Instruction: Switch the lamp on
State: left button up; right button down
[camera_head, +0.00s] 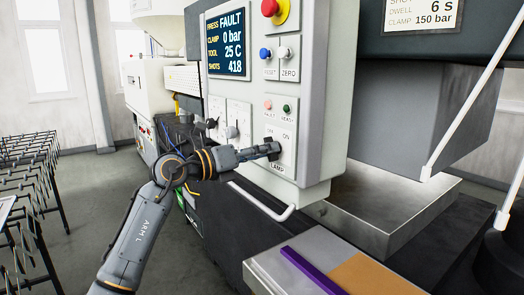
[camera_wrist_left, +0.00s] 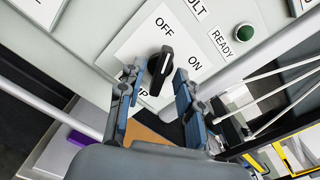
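The lamp switch is a black rotary knob (camera_wrist_left: 160,70) on a white plate marked OFF and ON. In the left wrist view, the light mark on the knob's end points toward OFF. In the head view, the plate, labelled LAMP (camera_head: 278,168), is low on the grey control panel (camera_head: 325,100), and the gripper mostly covers the knob. My left gripper (camera_head: 270,150) is at the plate. In the left wrist view the left gripper (camera_wrist_left: 157,90) is open, with one finger on each side of the knob and visible gaps. My right gripper is not in view.
Red and green indicators (camera_head: 287,109) sit just above the lamp plate. Two other rotary switches (camera_head: 232,131) are to its left. A pale handle bar (camera_head: 262,203) juts out below. A table with a purple bar (camera_head: 312,272) stands at the front. A wire rack (camera_head: 35,200) is far left.

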pick_arm(q)
grip_shut()
jog(key=shift+m+b, duration=4.65)
jog(key=shift+m, duration=1.25)
grip_release()
